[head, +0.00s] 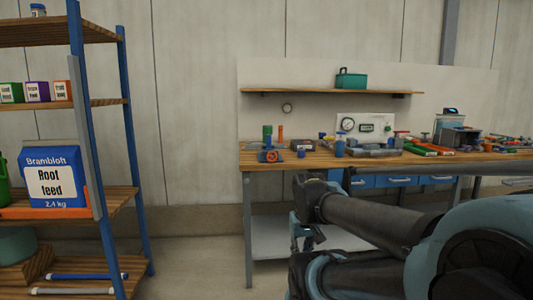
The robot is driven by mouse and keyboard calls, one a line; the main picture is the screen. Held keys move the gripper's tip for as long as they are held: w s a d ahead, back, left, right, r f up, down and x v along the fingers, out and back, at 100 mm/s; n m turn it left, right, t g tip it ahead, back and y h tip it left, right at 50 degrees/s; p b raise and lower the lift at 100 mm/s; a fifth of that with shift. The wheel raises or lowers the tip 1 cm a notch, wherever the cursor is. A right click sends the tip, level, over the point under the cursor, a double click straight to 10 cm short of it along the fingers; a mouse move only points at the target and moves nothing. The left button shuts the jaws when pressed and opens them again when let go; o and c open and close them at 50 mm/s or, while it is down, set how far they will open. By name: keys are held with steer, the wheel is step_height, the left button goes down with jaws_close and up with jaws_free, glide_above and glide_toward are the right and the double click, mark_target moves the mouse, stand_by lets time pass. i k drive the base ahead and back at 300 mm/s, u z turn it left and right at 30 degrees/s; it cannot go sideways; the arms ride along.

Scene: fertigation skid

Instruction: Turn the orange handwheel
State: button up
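The orange handwheel (271,156) is small and sits low on the front of a blue fitting at the left end of the wooden workbench. A green upright part (267,133) and an orange upright part (280,135) stand just above it. My arm reaches in from the lower right, folded in front of the bench. What looks like my gripper (307,237) is at the arm's left end, below the bench top and to the right of the handwheel, clear of it. Its fingers are too small and dark to tell whether they are open.
The bench top (318,160) holds a blue bottle (339,147), a gauge panel (365,127) and several tools to the right. Blue drawers (395,181) hang beneath. A blue-framed shelf rack (132,150) stands at left. Floor shows between rack and bench.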

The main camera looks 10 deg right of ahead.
mark_target(275, 155)
steer(key=u, duration=0.05)
steer(key=i, duration=1)
steer(key=z, duration=0.05)
